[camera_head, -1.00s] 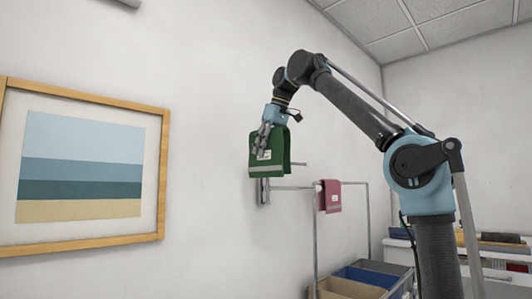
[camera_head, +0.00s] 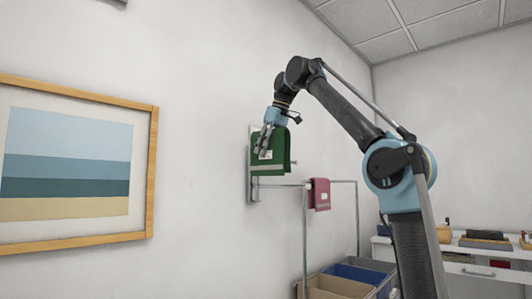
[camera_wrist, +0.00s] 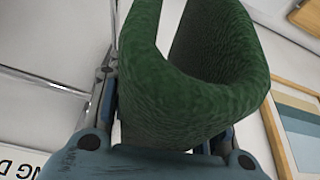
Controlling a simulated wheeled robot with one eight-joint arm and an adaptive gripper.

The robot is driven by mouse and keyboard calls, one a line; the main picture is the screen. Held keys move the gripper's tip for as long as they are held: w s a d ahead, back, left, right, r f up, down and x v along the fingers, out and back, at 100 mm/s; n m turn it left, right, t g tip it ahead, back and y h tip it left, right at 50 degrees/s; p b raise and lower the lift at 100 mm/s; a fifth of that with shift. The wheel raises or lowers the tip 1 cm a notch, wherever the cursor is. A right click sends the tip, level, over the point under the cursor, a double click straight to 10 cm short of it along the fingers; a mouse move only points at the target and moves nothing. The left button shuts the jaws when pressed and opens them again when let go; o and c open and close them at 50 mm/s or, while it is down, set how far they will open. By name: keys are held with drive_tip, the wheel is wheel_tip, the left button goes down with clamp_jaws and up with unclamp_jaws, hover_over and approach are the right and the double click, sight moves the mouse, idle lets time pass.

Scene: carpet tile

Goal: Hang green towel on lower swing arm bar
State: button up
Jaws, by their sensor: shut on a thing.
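The green towel (camera_head: 270,167) has a grey stripe near its bottom edge and a small white label. It hangs folded from my gripper (camera_head: 264,142), which is shut on its upper part. In the head view it overlaps the wall bracket (camera_head: 253,195). A short bar end (camera_head: 295,162) shows just right of the towel; the rest is hidden. The lower bar (camera_head: 282,186) runs right from the bracket, just below the towel. In the wrist view the green towel (camera_wrist: 190,90) forms an open loop between the fingers. I cannot tell whether it touches a bar.
A dark red towel (camera_head: 319,194) hangs close to the right of the lower bar. A metal-framed cart (camera_head: 357,225) with several bins stands below. A framed striped picture (camera_head: 153,180) is on the wall at left.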

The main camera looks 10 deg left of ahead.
drive_tip(key=shift+w+d, duration=1.7)
drive_tip(key=shift+w, duration=2.05)
wheel_tip(320, 180, down, 18)
drive_tip(key=shift+f, duration=0.2)
drive_tip(key=shift+s, duration=0.1)
drive_tip(key=o, duration=1.4)
